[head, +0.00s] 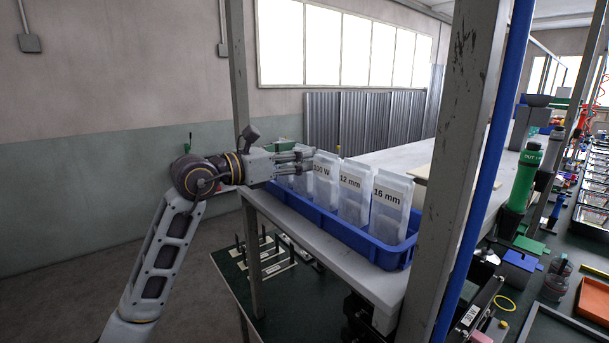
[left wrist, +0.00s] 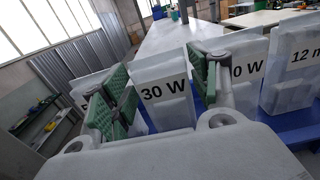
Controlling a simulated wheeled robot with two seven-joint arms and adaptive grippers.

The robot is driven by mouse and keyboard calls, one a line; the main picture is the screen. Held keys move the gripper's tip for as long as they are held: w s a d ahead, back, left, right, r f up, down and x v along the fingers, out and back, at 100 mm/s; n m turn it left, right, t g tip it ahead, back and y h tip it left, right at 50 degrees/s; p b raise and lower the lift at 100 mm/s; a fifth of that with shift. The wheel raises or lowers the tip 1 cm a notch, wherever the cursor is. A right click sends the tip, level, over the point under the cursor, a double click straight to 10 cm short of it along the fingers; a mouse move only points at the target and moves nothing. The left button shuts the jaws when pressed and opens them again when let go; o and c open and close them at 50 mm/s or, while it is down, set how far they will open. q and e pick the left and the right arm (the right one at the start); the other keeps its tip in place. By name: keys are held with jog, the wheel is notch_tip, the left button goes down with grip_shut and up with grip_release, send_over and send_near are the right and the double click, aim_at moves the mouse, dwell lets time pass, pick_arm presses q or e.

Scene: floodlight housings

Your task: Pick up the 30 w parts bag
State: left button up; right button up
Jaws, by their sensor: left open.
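The 30 W parts bag (left wrist: 162,92) is a pale upright pouch with a black "30 W" label, in the left wrist view. My left gripper (left wrist: 158,84) is open, with one green-padded finger on each side of this bag. I cannot tell whether the pads touch it. In the head view my left gripper (head: 303,160) reaches over the far left part of the blue bin (head: 340,230), and the 30 W label is hidden there. My right gripper is not in view.
The bin's row also holds a "0 W" bag partly covered by a finger (left wrist: 247,72), a 12 mm bag (head: 353,205) and a 16 mm bag (head: 391,212). The bin stands on a pale bench (head: 395,157). A scratched post (head: 455,150) and blue pipe (head: 485,170) rise at right.

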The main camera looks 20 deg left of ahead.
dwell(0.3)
pick_arm(q)
jog(key=shift+c, duration=0.4)
jog(key=c, duration=0.9)
jog(key=shift+r, duration=0.1)
jog(key=shift+r+b, duration=0.35)
jog(key=shift+r, duration=4.5)
